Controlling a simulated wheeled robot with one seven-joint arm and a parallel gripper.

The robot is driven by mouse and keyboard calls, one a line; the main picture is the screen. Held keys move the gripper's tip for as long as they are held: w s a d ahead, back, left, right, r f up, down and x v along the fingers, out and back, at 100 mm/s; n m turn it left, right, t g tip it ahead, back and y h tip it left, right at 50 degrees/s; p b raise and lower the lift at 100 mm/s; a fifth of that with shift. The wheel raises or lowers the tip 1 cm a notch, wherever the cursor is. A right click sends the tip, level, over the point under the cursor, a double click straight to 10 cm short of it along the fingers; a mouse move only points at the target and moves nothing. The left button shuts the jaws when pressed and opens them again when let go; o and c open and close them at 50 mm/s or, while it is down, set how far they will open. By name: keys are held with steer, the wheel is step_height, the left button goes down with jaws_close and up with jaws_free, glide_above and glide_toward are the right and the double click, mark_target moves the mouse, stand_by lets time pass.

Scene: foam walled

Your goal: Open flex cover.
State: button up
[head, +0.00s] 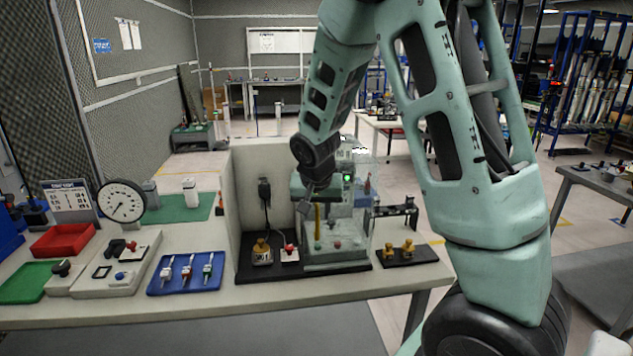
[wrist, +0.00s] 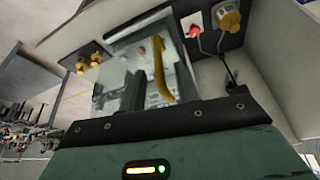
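The cover looks closed over the machine's front. My gripper (head: 312,206) is in front of the machine, close to the upper end of the handle.
A yellow-knobbed part (head: 262,252) and a red-knobbed part (head: 289,252) stand left of the machine. Yellow fittings (head: 408,248) sit to its right. A white wall (head: 250,158) stands behind. A blue tray (head: 187,273) and a gauge (head: 122,201) are farther left.

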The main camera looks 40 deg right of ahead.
steer(key=b+v, duration=0.1)
steer(key=v, duration=1.1)
steer(key=shift+r+b, duration=0.25)
steer(key=shift+b, duration=0.05)
steer(key=s+a+f+n+g+y, duration=0.1)
steer(key=s+a+f+n, duration=0.25)
steer(key=a, duration=0.55)
steer(key=s+a+f+n+y, duration=0.25)
steer(key=a+n, duration=0.25)
steer(key=a, duration=0.5)
steer(key=s+a+f+n+g, duration=0.2)
steer(key=s+a+n, duration=0.6)
steer(key=s, duration=0.8)
steer(key=shift+a+f, duration=0.75)
steer(key=shift+a, duration=0.45)
